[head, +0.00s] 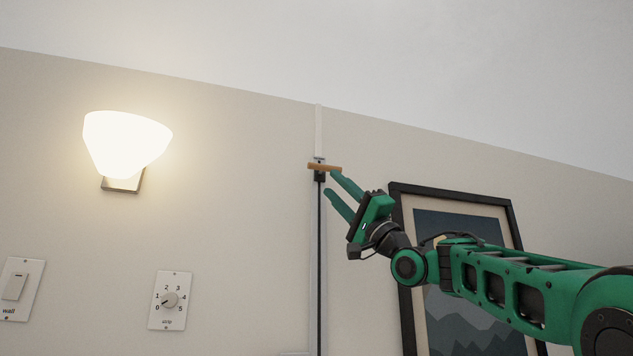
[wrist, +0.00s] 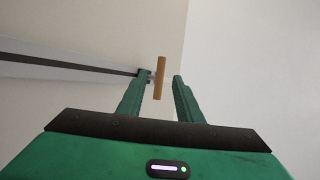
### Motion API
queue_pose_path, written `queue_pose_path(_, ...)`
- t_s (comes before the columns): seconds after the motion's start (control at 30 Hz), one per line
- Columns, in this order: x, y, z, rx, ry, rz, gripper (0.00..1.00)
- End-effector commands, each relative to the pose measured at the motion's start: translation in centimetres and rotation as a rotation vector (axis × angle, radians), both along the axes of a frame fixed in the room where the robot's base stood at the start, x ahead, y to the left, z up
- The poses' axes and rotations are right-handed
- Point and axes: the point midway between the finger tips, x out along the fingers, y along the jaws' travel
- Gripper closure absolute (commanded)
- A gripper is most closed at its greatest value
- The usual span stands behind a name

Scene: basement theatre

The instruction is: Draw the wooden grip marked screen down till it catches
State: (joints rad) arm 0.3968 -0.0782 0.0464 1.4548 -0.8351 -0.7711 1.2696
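The wooden grip (head: 325,167) is a short light-brown bar on a small dark slider, set on a narrow vertical track (head: 319,250) on the wall. The slider is near the track's upper part. My gripper (head: 331,182) is open, its two green fingers pointing up and left, with the tips close to the grip. In the wrist view the wooden grip (wrist: 160,78) shows between and just beyond the fingertips of my gripper (wrist: 162,80). I cannot tell whether a finger touches it. No label "screen" is readable by the grip.
A lit wall lamp (head: 127,145) is at the left. Below are a switch plate marked "wall" (head: 17,289) and a dial plate (head: 170,300) numbered 0 to 5. A dark-framed picture (head: 408,280) hangs right of the track, behind my arm.

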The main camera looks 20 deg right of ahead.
Motion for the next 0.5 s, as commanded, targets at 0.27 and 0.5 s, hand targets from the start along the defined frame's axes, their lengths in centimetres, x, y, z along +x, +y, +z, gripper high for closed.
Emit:
queue_pose_path(0.27,2.4,1.3,3.6,0.000,-0.001,-0.007,0.68)
queue_pose_path(0.5,3.3,2.1,5.1,0.000,0.000,-0.007,0.68)
